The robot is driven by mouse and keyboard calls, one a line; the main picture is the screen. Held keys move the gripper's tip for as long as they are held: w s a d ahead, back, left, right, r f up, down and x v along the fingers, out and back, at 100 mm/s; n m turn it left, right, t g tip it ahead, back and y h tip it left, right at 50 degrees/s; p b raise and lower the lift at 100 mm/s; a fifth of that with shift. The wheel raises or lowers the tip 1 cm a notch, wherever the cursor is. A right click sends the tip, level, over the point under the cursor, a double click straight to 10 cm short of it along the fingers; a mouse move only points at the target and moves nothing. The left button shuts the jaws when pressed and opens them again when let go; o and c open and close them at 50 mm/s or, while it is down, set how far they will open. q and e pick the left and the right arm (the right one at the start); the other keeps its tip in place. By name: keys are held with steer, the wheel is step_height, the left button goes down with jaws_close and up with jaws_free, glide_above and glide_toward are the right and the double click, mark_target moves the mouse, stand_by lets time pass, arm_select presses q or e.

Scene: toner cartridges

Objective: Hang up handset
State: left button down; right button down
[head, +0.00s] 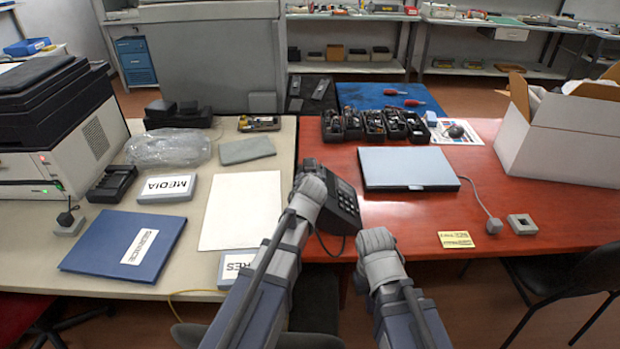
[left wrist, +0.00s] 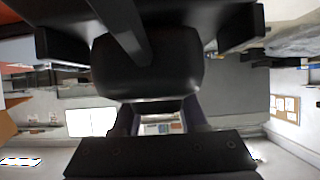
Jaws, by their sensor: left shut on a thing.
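The dark desk phone (head: 345,204), with its keypad facing up, stands at the left edge of the red table, partly hidden by my left arm. A dark cord loops below it. My left gripper (head: 311,166) is at the phone's upper left. In the left wrist view it is shut on the dark handset (left wrist: 148,65), which fills the upper middle. The head view does not show clearly whether the handset touches its cradle. My right gripper (head: 376,240) is low over the front edge of the red table, below and right of the phone, apart from it. Its fingers cannot be made out.
A grey closed laptop (head: 408,168) lies right of the phone, and a white sheet (head: 243,210) lies left. Several black cartridges (head: 372,124) stand behind. A blue binder (head: 124,244), a MEDIA box (head: 167,188) and a white carton (head: 565,130) are farther out. The red table's front right is mostly clear.

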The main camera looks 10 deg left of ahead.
arm_select(q)
steer(key=shift+c, duration=2.2)
jaws_free()
steer(key=shift+r, duration=0.1)
steer(key=p+v, duration=0.6)
steer(key=v, duration=0.6)
steer(key=shift+s, duration=0.1)
steer(key=s+d+f+m+g, duration=0.2)
steer(key=s+f+g, duration=0.1)
steer(key=s, duration=0.4)
steer(key=s+d+f+m+g+h, duration=0.1)
steer(key=s+d+f+m+g, duration=0.1)
steer(key=s+f+g, duration=0.2)
steer(key=s+d+f+m+g, duration=0.2)
steer(key=s+d+f+g, duration=0.1)
steer(key=s, duration=0.7)
steer(key=shift+f+g, duration=0.65)
steer(key=shift+g, duration=0.45)
